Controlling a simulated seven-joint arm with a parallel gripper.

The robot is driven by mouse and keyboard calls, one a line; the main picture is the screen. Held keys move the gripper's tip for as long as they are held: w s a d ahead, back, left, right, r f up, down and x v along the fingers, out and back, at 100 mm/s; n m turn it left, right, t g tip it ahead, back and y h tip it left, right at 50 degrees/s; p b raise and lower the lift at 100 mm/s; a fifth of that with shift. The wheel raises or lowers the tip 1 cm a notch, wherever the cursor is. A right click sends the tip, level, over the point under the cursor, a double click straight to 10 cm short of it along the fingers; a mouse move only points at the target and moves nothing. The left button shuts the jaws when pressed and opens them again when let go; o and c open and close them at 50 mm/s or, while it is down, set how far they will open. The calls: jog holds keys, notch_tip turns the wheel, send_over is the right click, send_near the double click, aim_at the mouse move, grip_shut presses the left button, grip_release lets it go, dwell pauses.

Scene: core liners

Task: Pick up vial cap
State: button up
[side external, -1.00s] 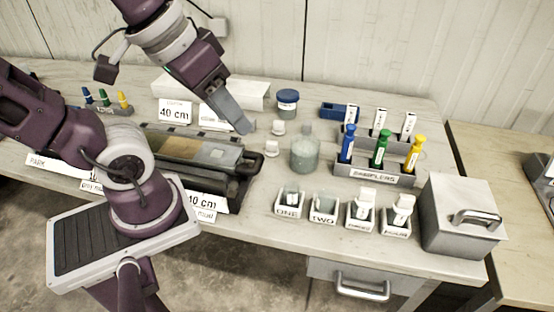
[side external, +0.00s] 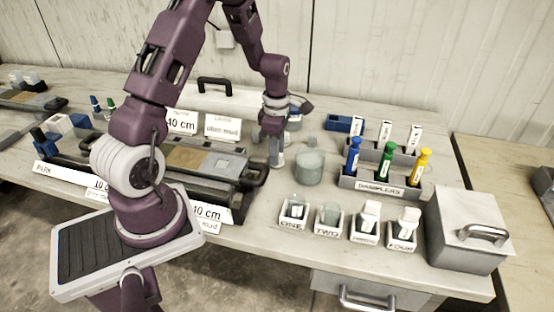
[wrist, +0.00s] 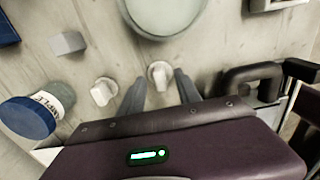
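A small white cap (wrist: 160,72) stands on the table just ahead of and between my fingertips in the wrist view. A second white cap (wrist: 103,91) stands to its left, outside my left finger. I cannot tell which of the two is the vial cap. My gripper (wrist: 160,84) is open, with one finger on each side of the first cap's line and nothing visibly held.
The beaker (wrist: 165,14) is close beyond the cap. A blue-lidded jar (wrist: 30,118) and a grey block (wrist: 68,43) are at left. A dark core tray with a handle (wrist: 250,76) is close at right. Sampler rack (side external: 372,186) and numbered cups (side external: 328,218) stand farther right.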

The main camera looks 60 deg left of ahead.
jog(key=shift+f, duration=0.65)
jog(key=shift+c, duration=0.4)
grip_shut()
jog(key=shift+r, duration=0.1)
